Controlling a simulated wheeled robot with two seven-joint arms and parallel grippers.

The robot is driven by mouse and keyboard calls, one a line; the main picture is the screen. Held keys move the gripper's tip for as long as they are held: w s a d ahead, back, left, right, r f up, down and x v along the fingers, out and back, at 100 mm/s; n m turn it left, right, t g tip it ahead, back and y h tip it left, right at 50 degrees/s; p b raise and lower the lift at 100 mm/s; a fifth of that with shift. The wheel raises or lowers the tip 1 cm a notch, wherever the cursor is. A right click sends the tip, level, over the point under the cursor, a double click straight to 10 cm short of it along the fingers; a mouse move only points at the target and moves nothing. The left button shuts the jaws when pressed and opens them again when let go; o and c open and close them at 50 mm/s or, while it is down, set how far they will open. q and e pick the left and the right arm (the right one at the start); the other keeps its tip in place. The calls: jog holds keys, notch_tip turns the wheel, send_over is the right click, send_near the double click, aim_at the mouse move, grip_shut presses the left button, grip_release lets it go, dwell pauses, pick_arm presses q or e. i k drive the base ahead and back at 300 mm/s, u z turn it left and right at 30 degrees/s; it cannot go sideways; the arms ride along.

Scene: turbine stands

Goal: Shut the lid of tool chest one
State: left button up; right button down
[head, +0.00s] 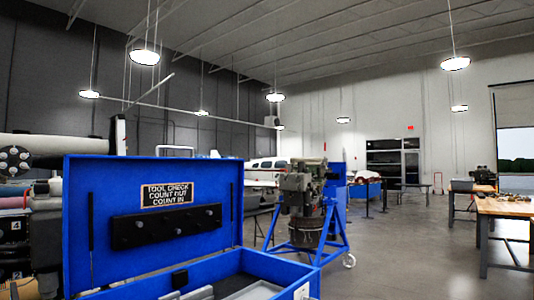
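A blue tool chest (270,262) stands close in front of me at the lower left. Its lid (215,175) is raised and stands upright at the back. The lid's inside faces me and bears a label reading "TOOL CHECK COUNT OUT COUNT IN" and a black strip (165,227) with several knobs. Grey trays or tools (258,291) show inside the chest, cut off by the bottom edge. I see no number on the chest. Neither of my grippers is in view.
An engine (302,195) on a blue wheeled stand (338,222) is behind the chest to the right. A wooden workbench (508,207) is at the far right. Loaded shelves (45,230) are at the left. Grey floor between stand and bench is open.

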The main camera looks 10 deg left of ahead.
aim_at(123, 218)
jog(key=z, duration=0.65)
jog(key=i, duration=5.5)
jog(key=u, duration=2.8)
jog(key=i, duration=1.65)
jog(key=u, duration=2)
